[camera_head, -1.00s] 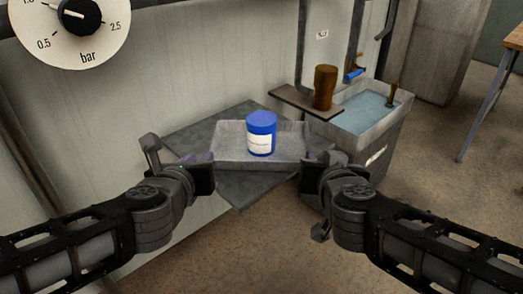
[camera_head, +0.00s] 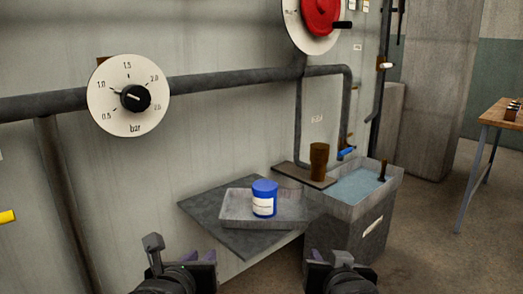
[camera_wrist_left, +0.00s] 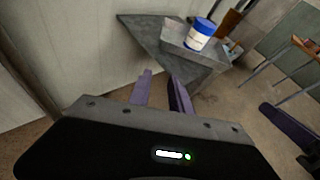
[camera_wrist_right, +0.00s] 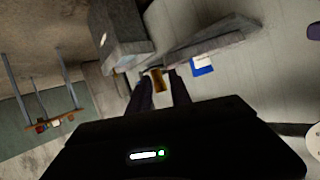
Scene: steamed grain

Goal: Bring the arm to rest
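My left gripper (camera_head: 182,262) is at the bottom of the head view, empty. In the left wrist view its two fingers (camera_wrist_left: 162,90) stand apart. My right gripper (camera_head: 326,264) is also at the bottom of the head view, empty. In the right wrist view its fingers (camera_wrist_right: 159,92) are apart, with nothing held between them. A grey tray (camera_head: 235,210) lies on the dark grey wall shelf (camera_head: 245,242). A blue-lidded jar with a white label (camera_head: 264,200) stands upright in the tray. Both grippers are clear of the tray.
A water basin (camera_head: 395,195) stands right of the shelf, with a brown cup (camera_head: 319,162) on a board (camera_head: 290,172) beside it. A dial marked bar (camera_head: 128,97), a pipe (camera_head: 225,80) and a red wheel (camera_head: 320,15) are on the wall. A wooden table (camera_head: 497,113) stands far right.

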